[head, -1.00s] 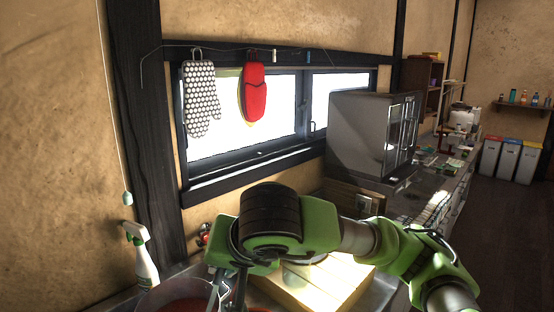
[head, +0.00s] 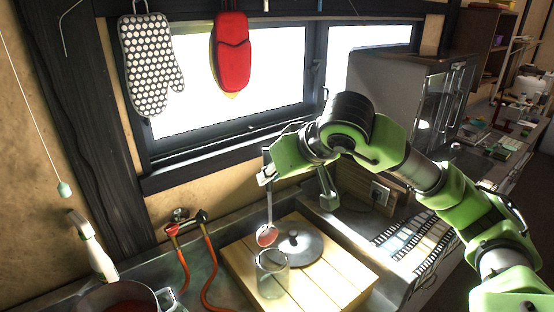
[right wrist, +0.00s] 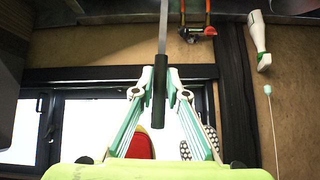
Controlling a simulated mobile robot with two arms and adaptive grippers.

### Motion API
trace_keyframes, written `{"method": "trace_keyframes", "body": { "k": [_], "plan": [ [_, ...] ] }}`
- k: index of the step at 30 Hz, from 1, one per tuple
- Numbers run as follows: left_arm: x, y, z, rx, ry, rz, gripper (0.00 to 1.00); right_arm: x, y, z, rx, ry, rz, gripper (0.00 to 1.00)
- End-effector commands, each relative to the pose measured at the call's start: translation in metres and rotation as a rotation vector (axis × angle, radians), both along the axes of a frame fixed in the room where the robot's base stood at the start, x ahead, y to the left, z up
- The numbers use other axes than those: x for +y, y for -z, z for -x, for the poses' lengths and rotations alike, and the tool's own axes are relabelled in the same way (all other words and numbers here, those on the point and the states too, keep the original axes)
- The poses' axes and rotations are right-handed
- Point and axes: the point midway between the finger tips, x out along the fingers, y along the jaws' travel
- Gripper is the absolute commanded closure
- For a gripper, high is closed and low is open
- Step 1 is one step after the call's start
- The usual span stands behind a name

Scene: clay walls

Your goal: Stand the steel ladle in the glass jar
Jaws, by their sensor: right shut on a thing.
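The steel ladle (head: 269,208) hangs upright from my right gripper (head: 268,166), bowl downward. In the right wrist view, my right gripper (right wrist: 160,82) is shut on its black handle (right wrist: 159,98), with the steel shaft running to the top edge. The bowl looks reddish. The clear glass jar (head: 272,276) stands upright on a wooden board. In the head view the bowl shows just above the jar's rim, apart from it; its exact depth relative to the opening is hard to tell. The left gripper is not in view.
A lid with a knob (head: 298,250) lies on the board (head: 343,284) beside the jar. A pot (head: 118,296) with red contents, a spray bottle (head: 92,246) and a tap with orange hoses (head: 183,262) are left. A steel appliance (head: 400,92) stands behind right.

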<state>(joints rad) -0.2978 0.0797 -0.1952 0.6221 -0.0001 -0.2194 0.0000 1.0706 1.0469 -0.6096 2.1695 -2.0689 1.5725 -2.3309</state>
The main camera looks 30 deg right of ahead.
Motion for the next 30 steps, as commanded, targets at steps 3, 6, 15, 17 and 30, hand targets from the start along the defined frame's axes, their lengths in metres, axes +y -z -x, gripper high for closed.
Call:
{"method": "trace_keyframes", "body": {
  "k": [3, 6, 15, 17, 30],
  "plan": [
    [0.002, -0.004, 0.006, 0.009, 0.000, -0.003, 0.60, -0.010, -0.008, -0.003, -0.020, -0.048, 0.043, 1.00],
    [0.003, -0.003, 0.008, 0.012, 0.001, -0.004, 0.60, -0.013, -0.009, -0.004, -0.030, -0.067, 0.058, 1.00],
    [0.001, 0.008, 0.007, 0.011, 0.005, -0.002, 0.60, -0.012, 0.006, -0.004, -0.029, -0.068, 0.060, 1.00],
    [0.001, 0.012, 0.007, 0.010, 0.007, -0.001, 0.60, -0.012, 0.010, -0.004, -0.029, -0.068, 0.060, 1.00],
    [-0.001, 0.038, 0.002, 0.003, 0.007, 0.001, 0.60, -0.012, 0.046, -0.004, -0.028, -0.067, 0.060, 1.00]
  ]
}}
